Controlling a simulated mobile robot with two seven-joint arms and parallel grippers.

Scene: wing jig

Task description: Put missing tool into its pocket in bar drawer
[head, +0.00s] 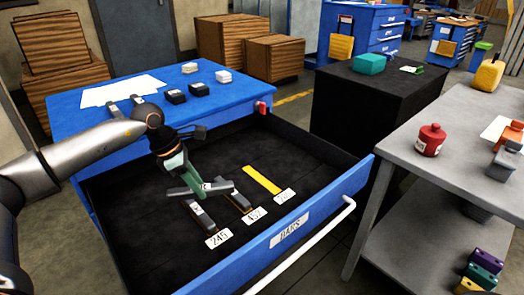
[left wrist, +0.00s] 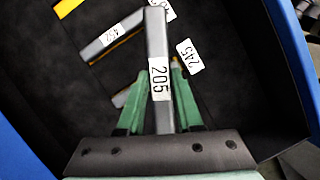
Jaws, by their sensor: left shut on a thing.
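My left gripper (head: 190,182) is shut on a grey bar (head: 216,187) marked 205, held above the open bar drawer (head: 318,223). In the left wrist view the bar (left wrist: 156,35) sits between the green fingers (left wrist: 157,100), its label facing the camera. A bare yellow pocket (head: 262,180) lies to the right in the drawer, with a small tag (head: 285,196) at its near end, too small to read surely. Two dark bars lie left of it, by tags 245 (head: 218,238) and 452 (head: 255,216). The held bar and gripper partly cover them. My right gripper is out of view.
The drawer's blue front has a white handle (head: 305,245). Behind is a blue cabinet top (head: 235,93) with dark and white blocks and papers. A grey workbench (head: 455,125) with a red canister (head: 431,140) stands at right. The drawer's right part is clear.

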